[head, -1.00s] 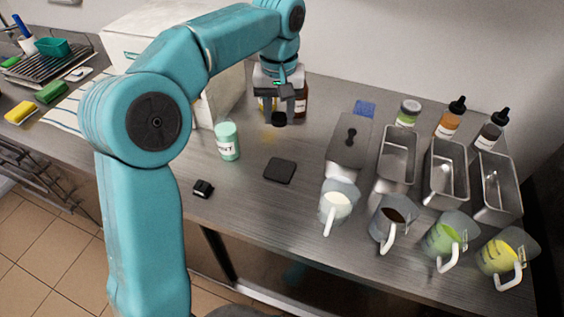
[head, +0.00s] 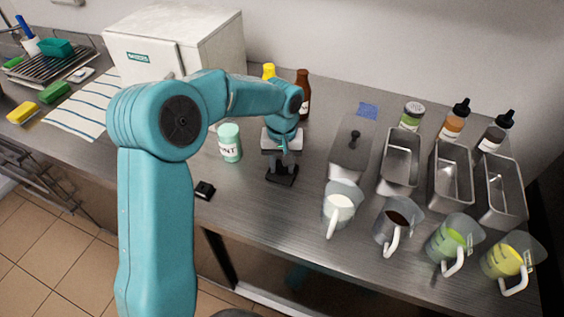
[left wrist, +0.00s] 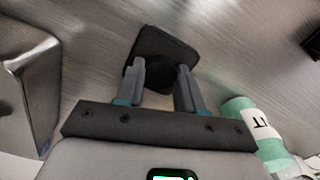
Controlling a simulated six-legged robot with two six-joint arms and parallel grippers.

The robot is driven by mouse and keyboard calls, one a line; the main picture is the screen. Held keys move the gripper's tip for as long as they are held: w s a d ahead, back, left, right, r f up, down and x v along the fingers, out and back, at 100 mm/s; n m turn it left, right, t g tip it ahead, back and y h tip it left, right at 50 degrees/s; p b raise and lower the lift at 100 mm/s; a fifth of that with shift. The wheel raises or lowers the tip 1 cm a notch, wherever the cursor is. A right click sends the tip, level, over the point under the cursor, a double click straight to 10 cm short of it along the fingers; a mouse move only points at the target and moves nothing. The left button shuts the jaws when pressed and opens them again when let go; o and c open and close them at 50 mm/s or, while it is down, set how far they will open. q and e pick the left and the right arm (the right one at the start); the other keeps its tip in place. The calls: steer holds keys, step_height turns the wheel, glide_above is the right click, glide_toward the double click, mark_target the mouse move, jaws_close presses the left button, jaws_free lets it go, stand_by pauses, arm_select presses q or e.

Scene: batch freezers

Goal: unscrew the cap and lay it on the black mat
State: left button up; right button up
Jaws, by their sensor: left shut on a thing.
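My left gripper (head: 282,167) is over the black mat (head: 281,182), pointing down. It is shut on the cap (left wrist: 163,74), a small dark piece between the fingers in the left wrist view. The cap blends with the black mat (left wrist: 160,46) behind it, so I cannot tell whether it touches the mat. In the head view the fingers hide the cap. A brown bottle (head: 303,92) stands upright behind the gripper, its lower part partly hidden by my arm; no black cap shows on its top. My right gripper is not in view.
A mint-green tub (head: 230,143) stands just left of the mat. A yellow bottle (head: 268,71) is behind my arm. A lidded steel pan (head: 350,155) and a jug of white liquid (head: 339,207) stand to the right. A small black object (head: 204,190) lies near the front edge.

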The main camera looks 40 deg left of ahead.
mark_target(282, 168)
arm_select(q)
steer(key=o, duration=1.2)
steer(key=shift+f, duration=0.15)
steer(key=shift+c, duration=0.2)
step_height(282, 168, up, 12)
steer(key=shift+r, duration=0.25)
steer(key=shift+s+f, duration=0.1)
